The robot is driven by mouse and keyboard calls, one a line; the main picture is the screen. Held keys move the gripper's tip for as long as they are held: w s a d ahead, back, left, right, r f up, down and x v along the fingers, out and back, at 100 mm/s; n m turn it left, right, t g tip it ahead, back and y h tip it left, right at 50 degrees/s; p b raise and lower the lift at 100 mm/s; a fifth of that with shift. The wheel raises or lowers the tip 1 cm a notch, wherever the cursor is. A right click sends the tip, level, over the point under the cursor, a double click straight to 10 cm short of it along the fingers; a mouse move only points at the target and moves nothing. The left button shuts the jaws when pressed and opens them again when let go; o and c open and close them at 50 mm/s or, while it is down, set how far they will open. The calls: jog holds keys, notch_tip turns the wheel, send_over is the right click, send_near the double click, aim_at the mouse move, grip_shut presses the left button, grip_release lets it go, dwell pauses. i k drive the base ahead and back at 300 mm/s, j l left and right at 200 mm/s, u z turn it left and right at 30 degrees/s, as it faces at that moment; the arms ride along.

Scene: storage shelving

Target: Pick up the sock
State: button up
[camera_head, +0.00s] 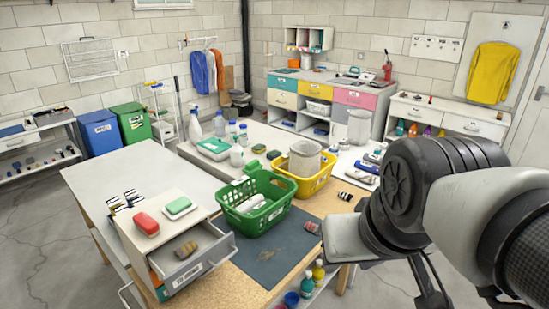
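I cannot tell for sure which thing is the sock. A small rolled brown, banded item (186,250) lies in the open drawer (205,262) of the small white drawer unit at the lower left. White and grey cloth-like pieces (250,204) lie in the green basket (268,222). Two small dark, banded items (345,196) (312,227) lie on the table to the right of the baskets. My arm fills the right side. A dark forked part (430,288) at the lower right may be my gripper, cut off by the frame edge; its fingers are unclear.
A yellow basket (302,184) with a grey container stands behind the green one. A red block (147,224) and a green-and-white box (179,208) sit on the drawer unit. Bottles (318,272) stand below the front table edge. The dark mat (268,258) is mostly clear.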

aim_at(312, 228)
jog(key=i+l+u, duration=0.25)
jog(key=i+l, duration=0.15)
jog(key=l, duration=0.25)
jog(key=i+l+u, duration=0.3)
jog(key=l, duration=0.4)
jog(key=i+l+u, duration=0.15)
jog(key=l, duration=0.25)
jog(key=i+l+u, duration=0.1)
jog(key=l, duration=0.3)
jog(key=i+l+u, duration=0.15)
jog(key=l, duration=0.25)
jog(key=i, duration=0.1)
